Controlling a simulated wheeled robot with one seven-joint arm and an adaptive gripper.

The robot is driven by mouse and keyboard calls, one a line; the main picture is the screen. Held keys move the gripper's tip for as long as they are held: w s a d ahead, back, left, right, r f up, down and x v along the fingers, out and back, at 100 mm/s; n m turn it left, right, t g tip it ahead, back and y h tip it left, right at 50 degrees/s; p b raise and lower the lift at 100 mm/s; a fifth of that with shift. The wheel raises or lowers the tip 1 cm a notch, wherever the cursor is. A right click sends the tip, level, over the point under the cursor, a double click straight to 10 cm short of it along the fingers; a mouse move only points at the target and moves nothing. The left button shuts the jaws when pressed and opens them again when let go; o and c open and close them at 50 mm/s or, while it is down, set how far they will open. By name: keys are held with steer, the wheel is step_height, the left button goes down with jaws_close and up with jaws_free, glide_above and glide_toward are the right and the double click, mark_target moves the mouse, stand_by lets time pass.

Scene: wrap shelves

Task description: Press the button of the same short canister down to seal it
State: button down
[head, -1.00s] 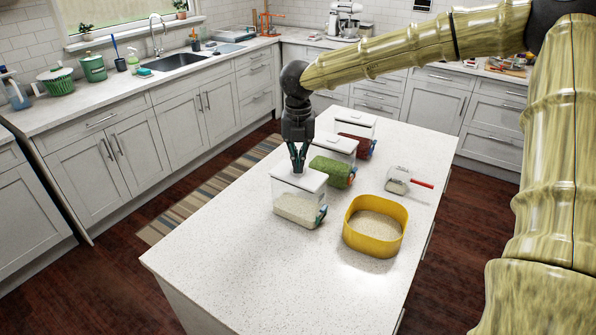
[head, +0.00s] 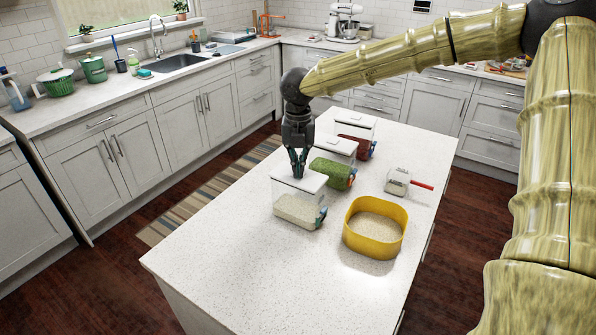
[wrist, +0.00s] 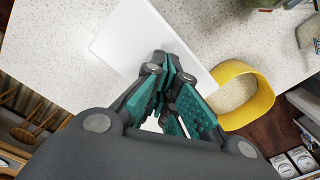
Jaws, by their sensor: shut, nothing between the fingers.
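The short canister (head: 297,211) is clear with a white lid and pale grain inside, and it stands on the near part of the island. Its white lid also shows in the wrist view (wrist: 123,37). My gripper (head: 298,175) points straight down with its fingertips at the middle of the lid, touching it or very close. In the wrist view, the teal-padded fingers (wrist: 172,62) are together with nothing between them. They hide the button, so I cannot tell whether it is up or down.
Two more canisters, one with green contents (head: 332,174) and one with red (head: 357,147), stand behind. A yellow bowl of grain (head: 350,228) is close on the right. A scoop with a red handle (head: 400,181) lies beyond it. The front island top is clear.

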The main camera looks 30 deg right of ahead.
steer(key=shift+r+p, duration=2.95)
steer(key=shift+r, duration=0.55)
